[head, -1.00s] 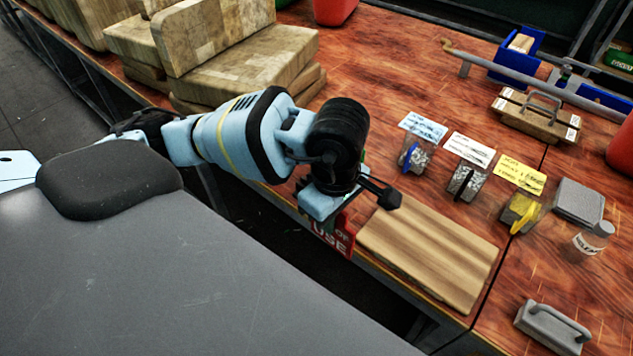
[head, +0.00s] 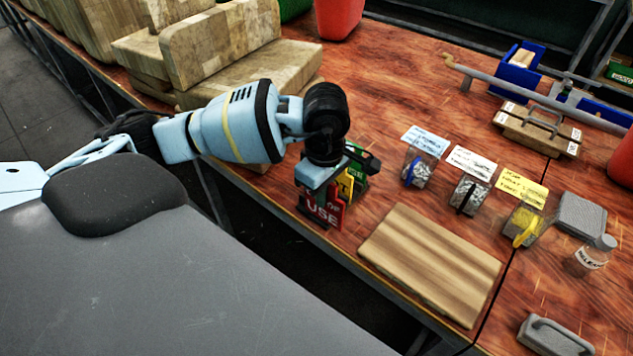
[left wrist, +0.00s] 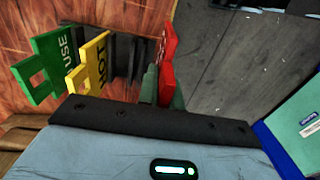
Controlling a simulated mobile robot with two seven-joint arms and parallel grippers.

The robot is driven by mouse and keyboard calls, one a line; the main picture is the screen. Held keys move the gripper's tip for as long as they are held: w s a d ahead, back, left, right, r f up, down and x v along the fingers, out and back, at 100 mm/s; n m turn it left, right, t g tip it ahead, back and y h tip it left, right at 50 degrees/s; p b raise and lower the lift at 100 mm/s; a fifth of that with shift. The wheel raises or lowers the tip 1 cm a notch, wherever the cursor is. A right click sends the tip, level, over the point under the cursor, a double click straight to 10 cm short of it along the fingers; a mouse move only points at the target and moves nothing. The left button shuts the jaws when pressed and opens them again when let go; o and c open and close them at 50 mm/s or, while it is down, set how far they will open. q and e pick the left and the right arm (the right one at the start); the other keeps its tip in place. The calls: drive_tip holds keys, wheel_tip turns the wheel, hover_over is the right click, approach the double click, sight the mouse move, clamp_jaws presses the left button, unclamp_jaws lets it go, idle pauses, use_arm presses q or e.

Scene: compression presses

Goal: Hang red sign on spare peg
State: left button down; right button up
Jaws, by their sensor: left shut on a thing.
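In the left wrist view the red sign (left wrist: 167,52) shows nearly edge-on between the fingers. A yellow sign (head: 345,186) and a green sign (head: 358,162) stand just behind it. The yellow sign (left wrist: 96,62) and green sign (left wrist: 50,65) also show in the left wrist view, beside dark upright parts (left wrist: 125,55) of a stand. I cannot tell which peg is free; the gripper hides part of the stand. My right gripper is not in view.
A wooden board (head: 430,263) lies right of the signs. Several small containers, including one with a yellow scoop (head: 525,228), stand behind it with labels. Thick wooden blocks (head: 250,75) are stacked at the back left. The table (head: 400,75) is fairly clear behind the gripper.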

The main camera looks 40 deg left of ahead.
use_arm(q)
drive_tip(key=shift+w+a+f, duration=0.2)
drive_tip(key=shift+w+a, duration=1.4)
drive_tip(key=shift+a, duration=0.1)
drive_tip(key=f, duration=0.2)
drive_tip(key=a, duration=0.1)
drive_tip(key=shift+w+f+p, duration=0.3)
drive_tip(key=shift+f+p, duration=0.05)
drive_tip(key=shift+f, duration=0.05)
drive_tip(key=shift+s+f, duration=0.1)
drive_tip(key=shift+f, duration=0.45)
drive_tip(key=c, duration=1.6)
unclamp_jaws()
drive_tip(key=shift+s, duration=0.1)
drive_tip(key=shift+o, duration=0.2)
drive_tip(key=shift+f, duration=0.2)
wheel_tip(320, 180, up, 8)
drive_tip(key=shift+r+b, duration=0.2)
drive_tip(key=shift+b, duration=0.15)
